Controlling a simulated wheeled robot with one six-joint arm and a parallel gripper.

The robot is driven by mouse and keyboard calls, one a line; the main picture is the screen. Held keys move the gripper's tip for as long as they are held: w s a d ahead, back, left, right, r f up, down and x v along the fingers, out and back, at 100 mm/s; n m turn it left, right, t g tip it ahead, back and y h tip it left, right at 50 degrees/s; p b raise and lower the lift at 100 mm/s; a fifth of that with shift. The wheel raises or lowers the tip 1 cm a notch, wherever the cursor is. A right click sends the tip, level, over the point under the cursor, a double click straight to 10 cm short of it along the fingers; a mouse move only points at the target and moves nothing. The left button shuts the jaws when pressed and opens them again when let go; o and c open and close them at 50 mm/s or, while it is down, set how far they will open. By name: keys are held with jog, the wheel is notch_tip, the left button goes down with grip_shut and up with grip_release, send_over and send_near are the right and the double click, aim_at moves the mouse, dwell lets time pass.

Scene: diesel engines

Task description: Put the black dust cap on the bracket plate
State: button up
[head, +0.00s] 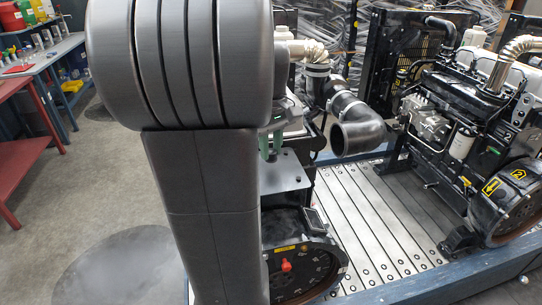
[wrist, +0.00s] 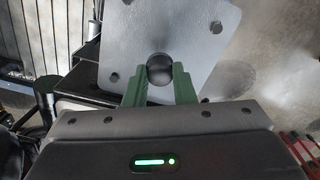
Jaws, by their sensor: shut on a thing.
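The black dust cap (wrist: 160,69) is a small dark round piece between the green fingertips of my gripper (wrist: 160,82) in the wrist view. My gripper is shut on it. The bracket plate (wrist: 205,35) is a flat grey plate with holes near its corners, just beyond the fingertips. In the head view the plate (head: 283,178) lies above the near engine, partly behind my arm. The green fingers of my gripper (head: 271,146) point down over it. I cannot tell whether the cap touches the plate.
A red knob-like part (head: 287,265) is on the near engine below the plate. A black elbow pipe (head: 358,136) stands close right of the gripper. Another engine (head: 470,120) is farther right. A workbench (head: 45,60) and a red table (head: 20,165) are at left, with open floor between.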

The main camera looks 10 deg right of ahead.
aim_at(271, 151)
jog(key=shift+f, duration=1.6)
jog(key=o, duration=0.9)
jog(key=shift+o, duration=0.2)
jog(key=shift+r, duration=0.1)
notch_tip(271, 151, up, 12)
